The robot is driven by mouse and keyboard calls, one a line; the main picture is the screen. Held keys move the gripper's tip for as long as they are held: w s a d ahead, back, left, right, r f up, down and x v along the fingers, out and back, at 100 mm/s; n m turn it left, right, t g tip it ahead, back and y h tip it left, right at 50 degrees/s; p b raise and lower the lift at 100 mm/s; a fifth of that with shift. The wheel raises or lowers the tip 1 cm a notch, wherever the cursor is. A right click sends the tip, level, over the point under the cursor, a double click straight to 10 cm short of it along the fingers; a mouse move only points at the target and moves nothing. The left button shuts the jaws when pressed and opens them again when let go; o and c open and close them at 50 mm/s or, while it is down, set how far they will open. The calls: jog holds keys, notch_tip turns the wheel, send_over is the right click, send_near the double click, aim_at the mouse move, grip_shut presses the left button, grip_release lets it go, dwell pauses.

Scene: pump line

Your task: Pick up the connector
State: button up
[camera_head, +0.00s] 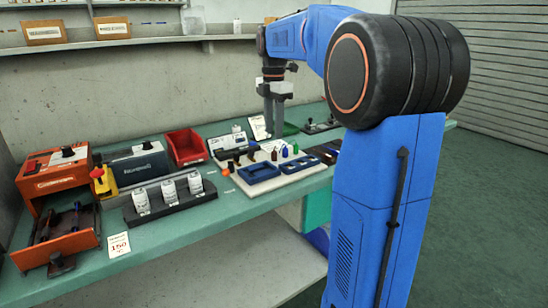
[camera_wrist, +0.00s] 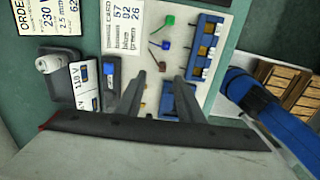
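My gripper (camera_head: 274,128) points down over the back of the white board (camera_head: 312,170) on the green bench. In the wrist view its two fingers (camera_wrist: 159,78) are apart, with nothing seen held between them. Near the fingertips are small coloured pieces with leads: green (camera_wrist: 168,20), purple-blue (camera_wrist: 165,44) and brown-orange (camera_wrist: 161,66). One blue holder (camera_wrist: 206,47) with metal-and-black inserts is beyond the right finger. Another blue holder (camera_wrist: 168,102) is partly hidden between and behind the fingers. I cannot tell which piece is the connector.
On the bench are a red bin (camera_head: 185,146), an orange box (camera_head: 52,178), a yellow switch (camera_head: 103,182) and a dark rack with white bottles (camera_head: 168,196). An order card (camera_wrist: 48,17) and a 110 V unit (camera_wrist: 85,87) are left of the fingers.

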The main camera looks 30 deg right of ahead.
aim_at(274, 152)
jog(key=shift+s+f, duration=0.15)
jog(key=shift+f, duration=1.65)
jog(key=shift+s+f, duration=0.15)
jog(key=shift+f, duration=1.6)
grip_shut()
